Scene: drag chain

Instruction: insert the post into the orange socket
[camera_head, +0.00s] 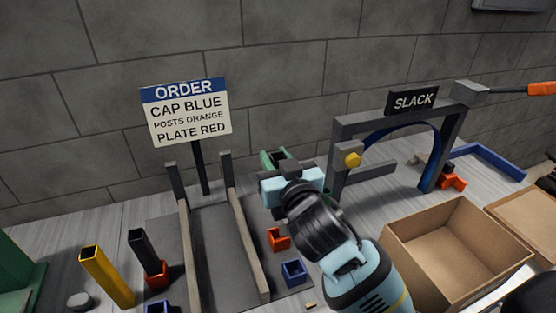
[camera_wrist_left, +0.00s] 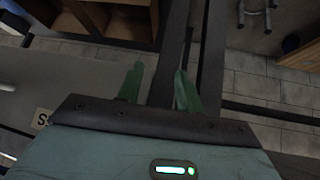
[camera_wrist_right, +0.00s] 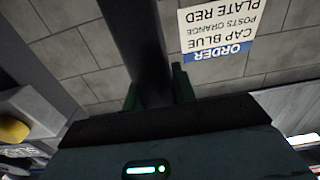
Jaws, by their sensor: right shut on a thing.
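My right gripper (camera_head: 276,157) is above the grey mat, near the wooden rails. In the right wrist view it is shut on a dark post (camera_wrist_right: 137,50) that stretches away between the green fingers; in the head view the gripper mostly hides this post. An empty orange socket (camera_head: 278,239) sits on the mat below the gripper, apart from it. Another orange socket (camera_head: 157,279) at the left has a dark post (camera_head: 147,252) standing in it. A third orange socket (camera_head: 453,182) is at the right by the frame. My left gripper (camera_wrist_left: 160,80) is open and empty.
A blue socket (camera_head: 293,273) sits near the orange one. A yellow post (camera_head: 107,277) stands at left. The order sign (camera_head: 187,112) stands behind the rails. The grey SLACK frame (camera_head: 342,150) is right of my gripper, and a cardboard box (camera_head: 410,258) is at the lower right.

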